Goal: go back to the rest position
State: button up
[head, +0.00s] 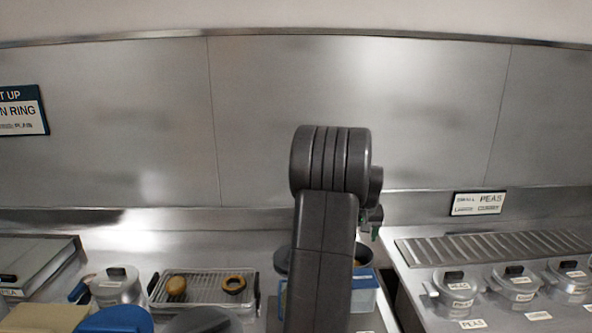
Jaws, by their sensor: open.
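My arm stands upright in the middle of the head view and bends over at the top. My gripper (374,233) shows only in part, just right of the arm, with small greenish fingertips pointing down. It is open, and I see nothing held between the fingertips. It appears above or in front of a blue-and-clear container (364,291), which my arm partly hides.
A wire-racked tray (205,302) holds a brown round piece (176,286) and a ring (234,284). A lidded pot (115,287) stands left of it. Several lidded pots (455,289) stand right, before a slatted grate (490,246). A steel wall (130,120) closes the back.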

jog(key=p+x, duration=0.1)
jog(key=x, duration=0.3)
jog(key=shift+w+f, duration=0.15)
jog(key=shift+f, duration=0.1)
notch_tip(320, 180, up, 4)
jog(key=shift+f+p, duration=0.25)
jog(key=shift+p, duration=0.75)
